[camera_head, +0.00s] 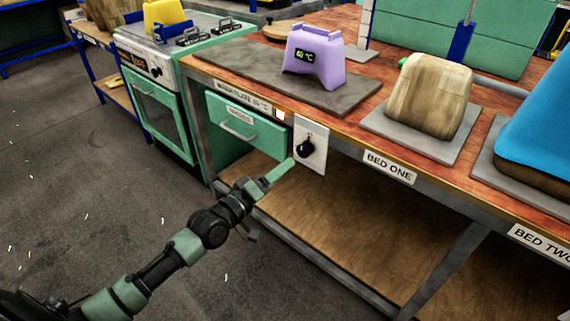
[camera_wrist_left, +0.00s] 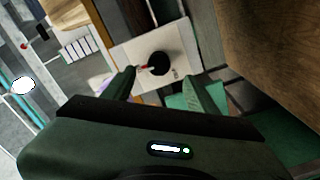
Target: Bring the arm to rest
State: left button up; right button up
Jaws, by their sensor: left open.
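My left arm reaches in from the lower left in the head view. Its gripper (camera_head: 262,187) is in front of the bench, close to a white panel (camera_head: 318,151) with a black knob (camera_head: 305,149). In the left wrist view the two fingers of the gripper (camera_wrist_left: 160,95) are spread apart with nothing between them. The black knob (camera_wrist_left: 158,63) and white panel (camera_wrist_left: 183,45) lie beyond the fingertips. I cannot tell whether a fingertip touches the panel. My right gripper is in neither view.
A purple block with a display (camera_head: 314,55) stands on a grey warm plate (camera_head: 249,72). A beige block (camera_head: 435,95) and a blue-topped block (camera_head: 540,130) sit on grey slabs. A green drawer (camera_head: 240,125) and a green stove (camera_head: 165,110) are left. Floor before the bench is open.

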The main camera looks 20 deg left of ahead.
pick_arm(q)
jog(key=shift+f, duration=0.1)
